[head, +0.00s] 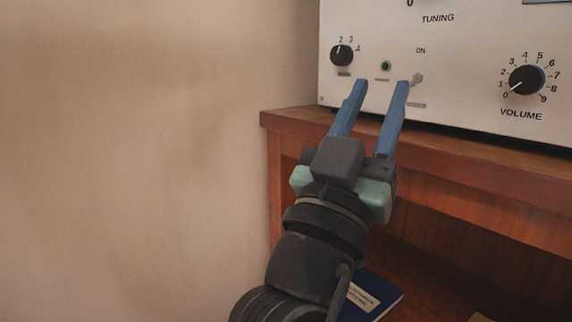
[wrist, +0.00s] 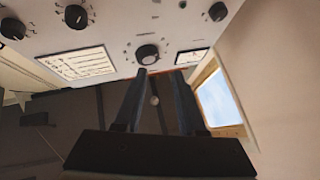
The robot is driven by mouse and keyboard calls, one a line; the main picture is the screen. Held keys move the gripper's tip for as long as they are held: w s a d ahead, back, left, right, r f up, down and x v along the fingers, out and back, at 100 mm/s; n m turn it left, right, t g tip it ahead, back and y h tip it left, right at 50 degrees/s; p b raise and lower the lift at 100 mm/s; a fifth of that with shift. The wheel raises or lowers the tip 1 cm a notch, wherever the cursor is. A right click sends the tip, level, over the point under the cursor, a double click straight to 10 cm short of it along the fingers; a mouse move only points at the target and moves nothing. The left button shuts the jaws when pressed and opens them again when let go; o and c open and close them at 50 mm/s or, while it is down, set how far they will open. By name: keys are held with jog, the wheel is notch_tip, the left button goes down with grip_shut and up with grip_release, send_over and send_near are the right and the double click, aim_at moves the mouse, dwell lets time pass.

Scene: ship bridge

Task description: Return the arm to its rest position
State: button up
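My gripper (head: 382,84) has two blue fingers, spread apart with nothing between them. In the head view it points up and away, its tips overlapping the lower front of a white radio panel (head: 455,60). Whether the tips touch the panel cannot be told. The wrist view also shows my gripper (wrist: 160,73) open and empty, with the panel (wrist: 112,30) beyond the tips. My arm comes up from the bottom of the head view.
The radio stands on a brown wooden shelf (head: 470,160) with a volume knob (head: 526,80) on the right. A dark blue book (head: 375,296) lies below, partly behind my arm. A plain beige wall (head: 130,150) fills the left. The wrist view shows a window (wrist: 215,100).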

jog(key=s+a+r+n+t+y+p, duration=0.3)
jog(key=s+a+r+n+y+p, duration=0.15)
jog(key=s+r+y, duration=0.35)
jog(key=s+a+r+n+t+y+p, duration=0.3)
jog(key=a+r+y+p, duration=0.3)
jog(key=r, duration=0.4)
notch_tip(320, 180, up, 36)
jog(key=p, duration=3.5)
jog(key=shift+w+m, duration=0.25)
jog(key=shift+m, duration=0.1)
